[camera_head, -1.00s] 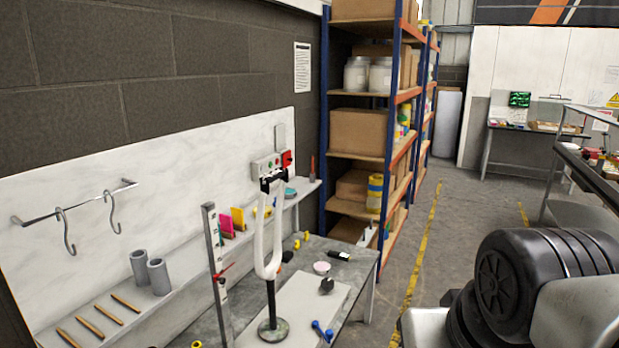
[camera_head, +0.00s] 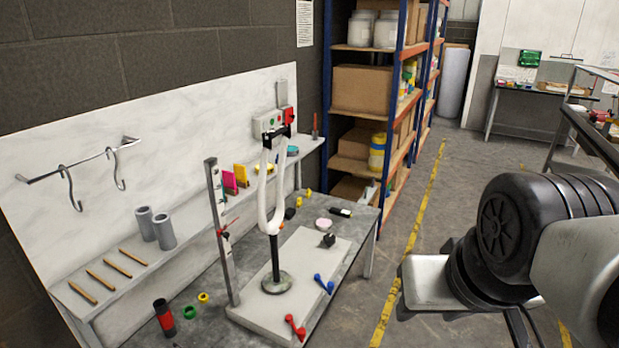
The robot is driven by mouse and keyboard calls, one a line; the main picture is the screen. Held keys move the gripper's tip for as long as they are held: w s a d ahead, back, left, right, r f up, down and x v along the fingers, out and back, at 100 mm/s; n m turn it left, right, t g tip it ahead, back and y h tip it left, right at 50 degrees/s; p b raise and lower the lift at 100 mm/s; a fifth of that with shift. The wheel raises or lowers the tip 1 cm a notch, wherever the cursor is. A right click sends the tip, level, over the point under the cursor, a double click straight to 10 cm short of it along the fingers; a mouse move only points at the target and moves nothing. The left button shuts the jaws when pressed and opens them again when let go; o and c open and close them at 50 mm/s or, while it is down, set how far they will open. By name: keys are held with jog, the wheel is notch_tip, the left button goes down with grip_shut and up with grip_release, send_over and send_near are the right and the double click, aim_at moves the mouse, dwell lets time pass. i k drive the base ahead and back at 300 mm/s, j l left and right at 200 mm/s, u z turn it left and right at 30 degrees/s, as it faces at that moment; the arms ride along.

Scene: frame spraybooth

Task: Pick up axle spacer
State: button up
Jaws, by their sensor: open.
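I cannot tell for certain which part is the axle spacer. Small ring-shaped parts lie on the workbench (camera_head: 352,240): a yellow ring (camera_head: 203,297) and a green ring (camera_head: 189,312) near the front left. Two grey hollow cylinders (camera_head: 154,228) stand on the back ledge. My gripper's fingers do not show; only black and silver parts of my arm appear at the right.
A fork-shaped white frame (camera_head: 266,190) stands on a round-based post on a pale plate (camera_head: 240,313). A height gauge (camera_head: 222,235) is beside it. Shelving (camera_head: 385,110) stands behind; floor at right is open.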

aim_at(276, 133)
jog(key=i+u, duration=0.1)
jog(key=u, duration=0.85)
jog(key=i+l+u, duration=0.15)
jog(key=u, duration=0.15)
jog(key=i+l+u, duration=0.1)
jog(key=l+u, duration=0.5)
jog(key=i+l+u, duration=0.15)
jog(key=l, duration=0.45)
jog(key=l+u, duration=0.15)
jog(key=l, duration=0.45)
jog(key=i, duration=0.05)
